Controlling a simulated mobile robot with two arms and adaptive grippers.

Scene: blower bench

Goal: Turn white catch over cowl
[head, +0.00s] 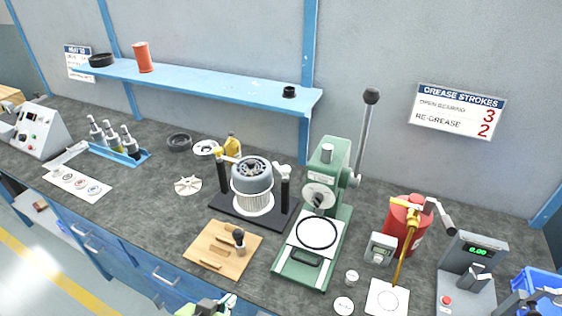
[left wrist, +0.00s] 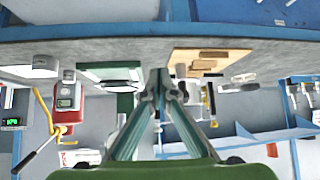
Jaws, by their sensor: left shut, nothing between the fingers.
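The blower stands on a black base (head: 228,208), with a grey finned cowl (head: 252,172) on top of a pale ribbed body. A black post with a white catch (head: 284,171) on top stands just right of the cowl. The catch shows small and does not visibly reach over the cowl. A post with a yellow catch (head: 229,157) stands on the left side. My left gripper (head: 229,299) is at the bottom edge, in front of the wooden board and apart from the blower. Its fingers meet, empty, in the left wrist view (left wrist: 158,82).
A wooden board (head: 208,258) with a dark-handled tool lies in front of the blower. The green press (head: 326,165) with its tall lever stands close on the right. A red grease can (head: 405,225) and a scale (head: 474,255) are further right. A blue shelf (head: 200,82) runs behind.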

